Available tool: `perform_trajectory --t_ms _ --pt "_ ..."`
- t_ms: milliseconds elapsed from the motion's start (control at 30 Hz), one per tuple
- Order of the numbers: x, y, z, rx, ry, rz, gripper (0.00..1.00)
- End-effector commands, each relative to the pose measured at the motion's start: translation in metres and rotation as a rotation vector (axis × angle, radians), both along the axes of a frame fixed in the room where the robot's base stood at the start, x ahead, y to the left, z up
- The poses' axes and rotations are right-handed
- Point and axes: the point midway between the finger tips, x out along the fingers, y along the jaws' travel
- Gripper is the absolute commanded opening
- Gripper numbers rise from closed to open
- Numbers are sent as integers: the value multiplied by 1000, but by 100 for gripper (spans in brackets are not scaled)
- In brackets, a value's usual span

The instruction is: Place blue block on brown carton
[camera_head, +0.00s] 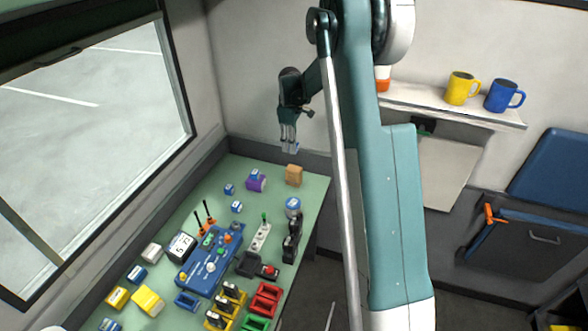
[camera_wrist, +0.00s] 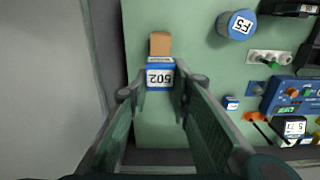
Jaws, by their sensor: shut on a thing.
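My gripper (camera_head: 289,146) is raised above the far end of the green table. In the wrist view, its fingers (camera_wrist: 160,92) are shut on a blue block (camera_wrist: 153,87) with a white label reading 502. The block also shows at the fingertips in the head view (camera_head: 291,150). The brown carton (camera_head: 293,175) stands on the table near its far right corner, below the gripper in the head view. In the wrist view the carton (camera_wrist: 160,44) appears just beyond the block, partly hidden by it. The block appears apart from the carton.
A purple item (camera_head: 256,185) with a blue block on it stands left of the carton. Smaller blue blocks (camera_head: 236,207) lie nearby. A round blue-and-white container (camera_head: 293,207) stands nearer on the right. A blue control box (camera_head: 208,262) and several bins fill the near table.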

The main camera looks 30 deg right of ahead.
Motion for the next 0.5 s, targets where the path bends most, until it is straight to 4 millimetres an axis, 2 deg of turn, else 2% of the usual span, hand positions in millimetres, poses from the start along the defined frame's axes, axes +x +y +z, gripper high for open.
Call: perform_trajectory --t_ms 367,500 --pt "0 -1 -1 0 0 -1 9" --pt "0 -1 -10 0 0 -1 9"
